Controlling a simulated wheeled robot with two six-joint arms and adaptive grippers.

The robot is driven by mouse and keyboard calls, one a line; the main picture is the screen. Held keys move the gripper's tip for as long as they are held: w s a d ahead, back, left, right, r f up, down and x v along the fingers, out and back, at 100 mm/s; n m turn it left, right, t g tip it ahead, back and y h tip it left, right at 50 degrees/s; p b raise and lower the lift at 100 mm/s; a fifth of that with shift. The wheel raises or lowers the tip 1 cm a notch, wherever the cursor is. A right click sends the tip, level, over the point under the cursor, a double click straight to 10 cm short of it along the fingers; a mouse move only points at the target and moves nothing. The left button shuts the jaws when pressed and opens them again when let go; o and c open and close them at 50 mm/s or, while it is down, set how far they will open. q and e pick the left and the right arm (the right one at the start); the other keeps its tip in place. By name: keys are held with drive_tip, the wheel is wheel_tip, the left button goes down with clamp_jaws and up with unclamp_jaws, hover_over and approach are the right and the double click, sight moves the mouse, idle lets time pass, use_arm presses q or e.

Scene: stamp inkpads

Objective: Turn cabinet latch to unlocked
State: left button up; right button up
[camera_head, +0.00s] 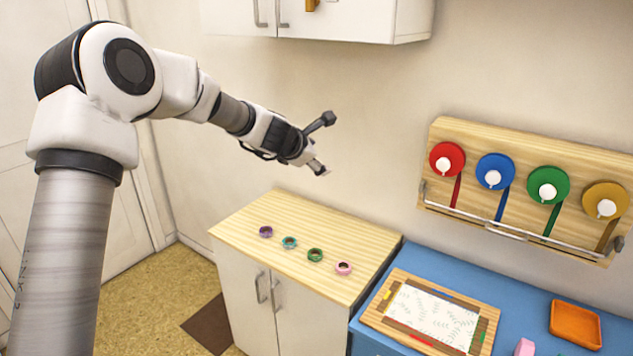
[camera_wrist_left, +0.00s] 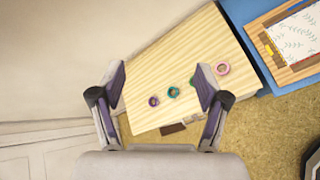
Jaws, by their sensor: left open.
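A white wall cabinet (camera_head: 345,22) hangs at the top of the head view, cut off by the frame edge. A small orange-brown piece (camera_head: 312,5), which may be the latch, sits on its front right of two handles. Only its lower part shows, so its position cannot be told. My left gripper (camera_head: 322,146) is open and empty in the air below the wall cabinet, clear of it. In the left wrist view the open fingers (camera_wrist_left: 160,88) frame the wooden countertop below. The wall cabinet and latch are not in that view. My right gripper is not in view.
A low cabinet with a wooden top (camera_head: 330,225) holds several coloured rings. To its right, a blue table (camera_head: 400,262) bears a framed paper board (camera_head: 382,315) and an orange tray (camera_head: 575,325). A wall rack (camera_head: 440,130) holds several coloured discs. Air around the gripper is free.

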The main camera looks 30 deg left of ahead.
use_arm(q)
drive_tip(key=shift+m+g, duration=0.4)
drive_tip(key=shift+m, duration=0.3)
drive_tip(key=f, duration=0.3)
drive_tip(key=s+f, duration=0.1)
drive_tip(key=f, duration=0.1)
drive_tip(key=shift+s+d+f, duration=0.1)
drive_tip(key=shift+d, duration=0.3)
